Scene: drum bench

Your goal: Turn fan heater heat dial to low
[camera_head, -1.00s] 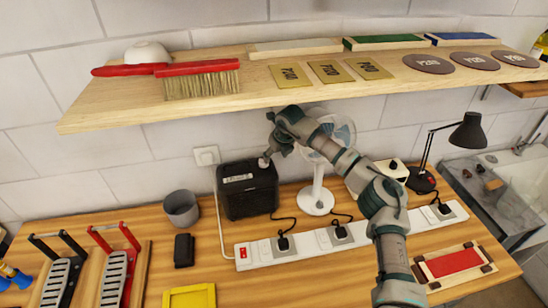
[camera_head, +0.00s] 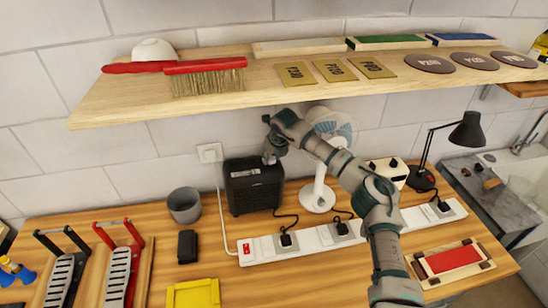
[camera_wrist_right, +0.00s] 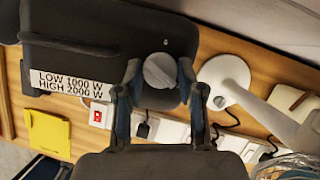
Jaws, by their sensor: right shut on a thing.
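The fan heater (camera_head: 252,190) is a black box on the bench below the shelf. In the right wrist view the heater (camera_wrist_right: 70,30) shows a white label (camera_wrist_right: 70,85) reading LOW 1000 W and HIGH 2000 W. Its grey heat dial (camera_wrist_right: 161,71) sits between the fingers of my right gripper (camera_wrist_right: 160,88), which is shut on it. A small light mark shows on the heater near the dial. In the head view my right gripper (camera_head: 268,158) is at the heater's top right and hides the dial. My left gripper is not in view.
A white fan (camera_head: 318,195) stands right of the heater, close to my right arm. A power strip (camera_head: 325,238) with plugs lies in front. A grey cup (camera_head: 184,205) is at the left. The wooden shelf (camera_head: 120,110) hangs above.

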